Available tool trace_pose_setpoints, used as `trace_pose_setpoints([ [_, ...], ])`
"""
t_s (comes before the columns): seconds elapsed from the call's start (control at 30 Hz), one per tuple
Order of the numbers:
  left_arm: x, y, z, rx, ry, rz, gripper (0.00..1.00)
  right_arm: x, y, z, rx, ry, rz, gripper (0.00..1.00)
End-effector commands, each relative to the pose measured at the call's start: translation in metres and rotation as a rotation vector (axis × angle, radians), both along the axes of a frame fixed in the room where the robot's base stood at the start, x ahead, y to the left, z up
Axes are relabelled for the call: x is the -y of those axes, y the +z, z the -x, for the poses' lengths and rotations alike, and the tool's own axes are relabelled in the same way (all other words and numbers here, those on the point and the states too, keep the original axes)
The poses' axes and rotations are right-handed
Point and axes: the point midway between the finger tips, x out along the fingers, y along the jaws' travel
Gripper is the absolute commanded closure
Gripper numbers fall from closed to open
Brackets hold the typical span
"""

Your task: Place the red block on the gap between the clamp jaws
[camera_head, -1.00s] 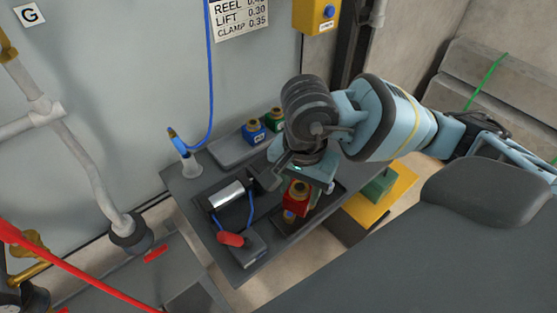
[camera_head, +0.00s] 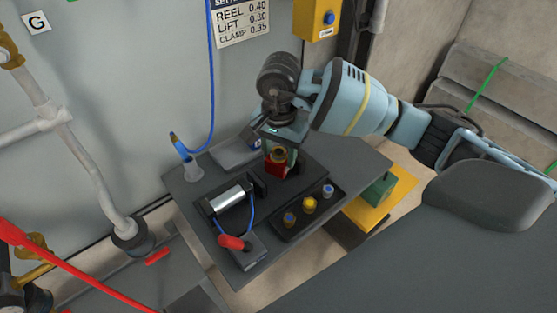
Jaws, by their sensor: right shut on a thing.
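The red block (camera_head: 275,167) with a brass top is held in my right gripper (camera_head: 278,152), which is shut on it. The block is over the dark clamp base (camera_head: 300,184), near the dark clamp jaws (camera_head: 258,187) to the right of the silver cylinder (camera_head: 231,197). I cannot tell whether the block touches the clamp or hangs above it. The arm hides part of the block's far side. My left gripper is not in view.
A black tray (camera_head: 283,232) with several small brass and blue pegs lies at the front right of the table. A red-handled lever box (camera_head: 245,250) stands at the front. A blue hose nozzle (camera_head: 191,170) stands at the left. A green block on a yellow stand (camera_head: 382,190) is at the right.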

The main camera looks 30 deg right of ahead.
Motion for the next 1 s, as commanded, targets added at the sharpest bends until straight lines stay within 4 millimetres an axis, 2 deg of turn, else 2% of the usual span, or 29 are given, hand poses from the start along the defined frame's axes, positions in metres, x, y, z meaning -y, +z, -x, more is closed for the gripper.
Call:
trace_pose_setpoints([
  [0.07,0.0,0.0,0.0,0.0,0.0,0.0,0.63,0.001,0.0,-0.007,0.002,-0.002,-0.001,0.91],
  [0.2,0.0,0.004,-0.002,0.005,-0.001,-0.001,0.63,0.001,-0.024,-0.004,-0.002,-0.002,-0.001,0.91],
  [0.3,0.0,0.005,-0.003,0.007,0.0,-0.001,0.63,0.001,-0.033,-0.005,0.001,-0.002,-0.001,0.91],
  [0.7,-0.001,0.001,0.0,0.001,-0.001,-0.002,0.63,0.001,-0.039,-0.005,0.001,-0.001,-0.001,0.91],
  [0.73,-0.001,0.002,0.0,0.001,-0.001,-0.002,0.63,0.001,-0.039,-0.005,0.0,-0.001,0.0,0.52],
  [0.87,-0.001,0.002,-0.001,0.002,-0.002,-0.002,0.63,0.001,-0.039,-0.005,0.0,-0.001,0.0,0.35],
  [1.0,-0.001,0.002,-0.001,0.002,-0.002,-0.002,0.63,0.001,-0.039,-0.005,0.001,-0.001,0.001,0.33],
])
